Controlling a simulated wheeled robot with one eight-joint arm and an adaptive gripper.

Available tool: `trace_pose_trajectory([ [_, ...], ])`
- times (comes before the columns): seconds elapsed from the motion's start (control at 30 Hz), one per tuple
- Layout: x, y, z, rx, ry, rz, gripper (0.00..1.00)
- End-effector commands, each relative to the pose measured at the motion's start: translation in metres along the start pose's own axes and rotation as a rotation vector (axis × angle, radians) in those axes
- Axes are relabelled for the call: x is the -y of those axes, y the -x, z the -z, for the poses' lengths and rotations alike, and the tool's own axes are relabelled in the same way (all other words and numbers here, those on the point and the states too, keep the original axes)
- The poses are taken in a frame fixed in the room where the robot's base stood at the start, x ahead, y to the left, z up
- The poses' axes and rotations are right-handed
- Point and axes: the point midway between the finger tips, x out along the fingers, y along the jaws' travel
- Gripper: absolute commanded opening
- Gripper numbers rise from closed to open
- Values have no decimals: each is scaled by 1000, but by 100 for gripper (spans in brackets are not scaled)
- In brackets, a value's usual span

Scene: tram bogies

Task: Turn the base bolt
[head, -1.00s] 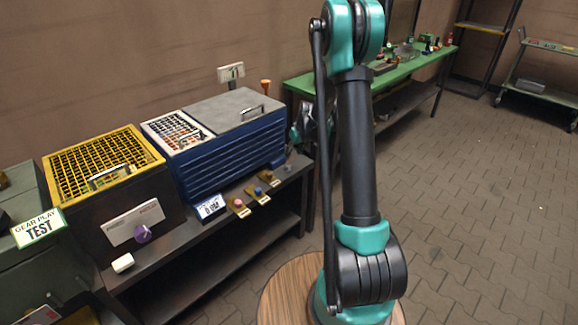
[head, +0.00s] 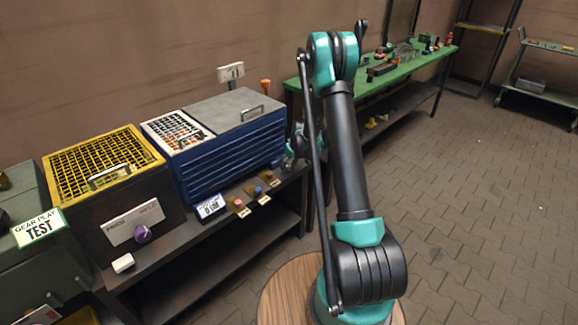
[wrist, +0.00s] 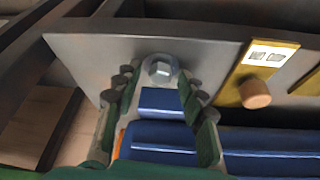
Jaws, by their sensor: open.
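The bolt (wrist: 160,67), with a pale metal hex head, stands on a grey plate (wrist: 80,52) near the top centre of the wrist view. My gripper (wrist: 159,82) is open, its green fingers with dark pads reaching up on either side of the bolt. The fingertips are just short of or level with the head; I cannot tell the gap in depth. Nothing is held. In the head view, my gripper (head: 297,143) is partly hidden behind my arm at the right end of the dark bench, and the bolt cannot be made out.
A brass plate with a white label and a round knob (wrist: 255,94) lies right of the bolt. The blue drawer chest (head: 228,150) stands close by on the bench. A yellow-topped box (head: 110,165) is further left. A green table (head: 400,70) stands behind my arm.

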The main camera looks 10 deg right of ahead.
Motion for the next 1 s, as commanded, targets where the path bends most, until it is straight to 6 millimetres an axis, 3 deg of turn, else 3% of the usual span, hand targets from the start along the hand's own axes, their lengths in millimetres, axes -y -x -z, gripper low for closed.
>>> trace_pose_trajectory([
  [0.1, 0, 0, 0, 0, 0, 0, 39],
  [0.43, 0, 0, 0, 0, 0, 0, 0],
  [0.77, 0, 0, 0, 1, -23, -10, 0],
  [1.0, 2, 0, 0, 0, -133, -56, 0],
])
